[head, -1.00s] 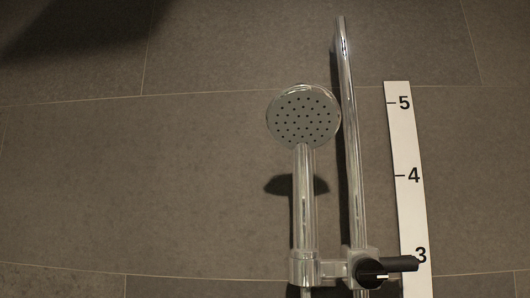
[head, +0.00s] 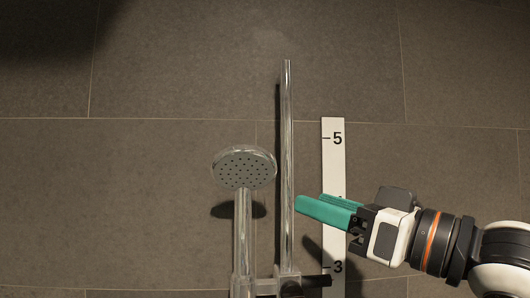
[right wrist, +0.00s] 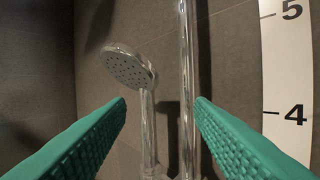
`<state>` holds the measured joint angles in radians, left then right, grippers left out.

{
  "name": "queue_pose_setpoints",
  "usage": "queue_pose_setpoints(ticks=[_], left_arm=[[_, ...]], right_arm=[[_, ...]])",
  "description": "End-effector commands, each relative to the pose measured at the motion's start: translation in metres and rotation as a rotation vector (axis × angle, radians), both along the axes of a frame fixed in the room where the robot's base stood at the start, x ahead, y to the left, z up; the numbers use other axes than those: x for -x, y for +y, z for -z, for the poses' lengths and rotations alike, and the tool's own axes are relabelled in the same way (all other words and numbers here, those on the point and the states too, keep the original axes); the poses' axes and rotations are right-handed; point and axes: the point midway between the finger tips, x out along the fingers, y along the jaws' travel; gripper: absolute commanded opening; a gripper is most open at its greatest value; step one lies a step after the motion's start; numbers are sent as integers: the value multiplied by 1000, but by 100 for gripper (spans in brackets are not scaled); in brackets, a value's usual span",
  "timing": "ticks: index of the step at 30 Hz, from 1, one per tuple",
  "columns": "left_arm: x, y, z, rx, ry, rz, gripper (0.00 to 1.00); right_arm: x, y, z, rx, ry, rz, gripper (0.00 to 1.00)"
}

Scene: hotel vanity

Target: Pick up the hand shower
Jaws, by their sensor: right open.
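The hand shower (head: 244,168) has a round grey perforated head on a chrome handle, and it stands upright in a holder on the vertical chrome rail (head: 287,170). My right gripper (head: 297,204) has green fingers and is open and empty, with its tips just right of the rail in the head view. In the right wrist view the hand shower (right wrist: 128,66) and the rail (right wrist: 188,80) appear between the two green fingers, beyond the tips. The fingers appear clear of the handle. The bottom of the handle is cut off in both views. My left gripper is not in view.
A white numbered scale strip (head: 333,160) runs down the tiled wall right of the rail, partly hidden by my right gripper. A black lever (head: 317,281) sticks out from the holder, low on the rail. The wall left of the hand shower is clear.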

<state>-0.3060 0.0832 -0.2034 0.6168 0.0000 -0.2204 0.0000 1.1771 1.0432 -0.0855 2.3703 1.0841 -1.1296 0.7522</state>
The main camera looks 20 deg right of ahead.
Motion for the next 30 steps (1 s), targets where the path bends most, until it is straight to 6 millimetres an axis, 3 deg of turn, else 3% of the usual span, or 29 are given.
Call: queue_pose_setpoints(ticks=[1,3,6,15,20,30], left_arm=[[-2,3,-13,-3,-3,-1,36],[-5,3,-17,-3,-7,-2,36],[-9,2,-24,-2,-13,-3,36],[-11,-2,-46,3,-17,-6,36],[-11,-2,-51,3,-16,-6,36],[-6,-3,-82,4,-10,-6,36]], right_arm=[[0,16,11,58,69,-17,48],[0,28,30,110,134,-32,48],[-8,39,40,140,174,-41,48],[-51,62,41,137,176,-41,48],[-61,66,42,137,171,-39,48],[-101,84,38,135,173,-40,48]])
